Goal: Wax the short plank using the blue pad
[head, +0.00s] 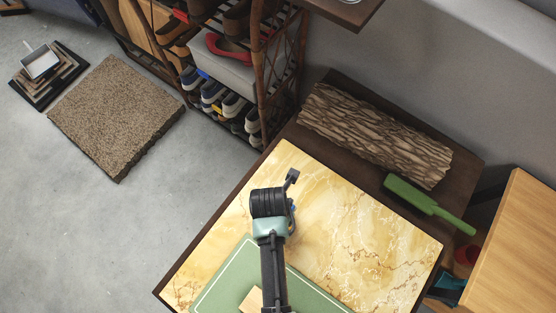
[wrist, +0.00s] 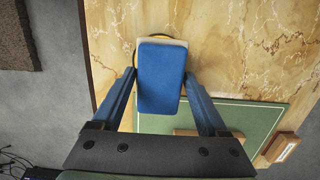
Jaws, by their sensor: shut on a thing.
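The blue pad (wrist: 160,78) is held between the two fingers of my gripper (wrist: 160,90) in the wrist view. Its blue face is toward the camera, with a pale edge behind it. In the head view my wrist hides most of the gripper and pad. A wooden plank (wrist: 207,133) lies on the green board (wrist: 262,118), partly hidden behind the right finger. A short wooden piece (wrist: 281,147) lies at the board's right side. In the head view one pale plank (head: 251,300) shows beside my arm. I cannot tell which one is the short plank.
The yellow marbled tabletop (head: 345,215) is mostly clear. A bark-textured slab (head: 375,135) and a green brush-like tool (head: 425,203) lie on the dark surface behind it. A shoe rack (head: 225,95) stands beyond, with a brown mat (head: 115,115) on the floor at left.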

